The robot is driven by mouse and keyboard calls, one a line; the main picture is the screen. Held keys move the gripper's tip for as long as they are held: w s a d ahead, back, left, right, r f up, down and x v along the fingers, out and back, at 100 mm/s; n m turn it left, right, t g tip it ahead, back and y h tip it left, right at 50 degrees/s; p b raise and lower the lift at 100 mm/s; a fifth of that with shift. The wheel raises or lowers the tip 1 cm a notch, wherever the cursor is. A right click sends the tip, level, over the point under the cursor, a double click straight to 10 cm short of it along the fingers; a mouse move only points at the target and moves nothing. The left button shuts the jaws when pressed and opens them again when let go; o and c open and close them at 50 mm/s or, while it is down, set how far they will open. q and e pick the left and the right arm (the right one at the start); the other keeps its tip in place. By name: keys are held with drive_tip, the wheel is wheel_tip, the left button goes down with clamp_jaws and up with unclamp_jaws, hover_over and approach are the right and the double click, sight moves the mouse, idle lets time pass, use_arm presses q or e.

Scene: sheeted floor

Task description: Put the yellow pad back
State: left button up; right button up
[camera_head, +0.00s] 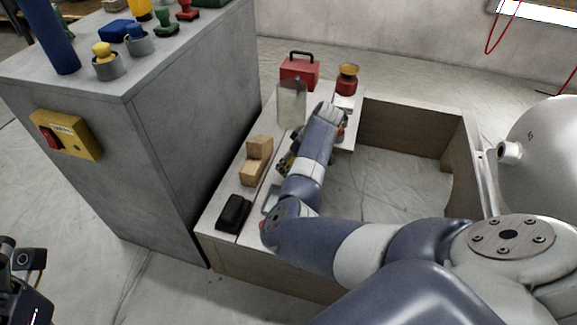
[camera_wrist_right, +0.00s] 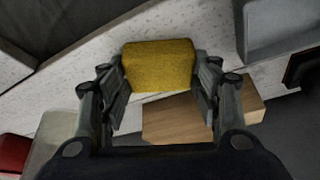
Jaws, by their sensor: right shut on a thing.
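The yellow pad (camera_wrist_right: 158,66) is a small rough block between the two fingers of my right gripper (camera_wrist_right: 160,80) in the right wrist view. The fingers press on its left and right sides. In the head view my right gripper (camera_head: 286,163) is over the low pale bench, right of the wooden blocks; the pad cannot be made out clearly there. A dark part of my left gripper (camera_head: 25,283) shows at the lower left edge; its fingertips are not clear.
On the bench (camera_head: 215,212) are stepped wooden blocks (camera_head: 256,160), a black object (camera_head: 233,213), a clear container (camera_head: 291,103), a red box (camera_head: 299,72) and a red-and-yellow item (camera_head: 347,79). A tall grey cabinet (camera_head: 170,120) borders the bench's left side.

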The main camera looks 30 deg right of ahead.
idle(0.3)
drive_tip(key=o, duration=1.1)
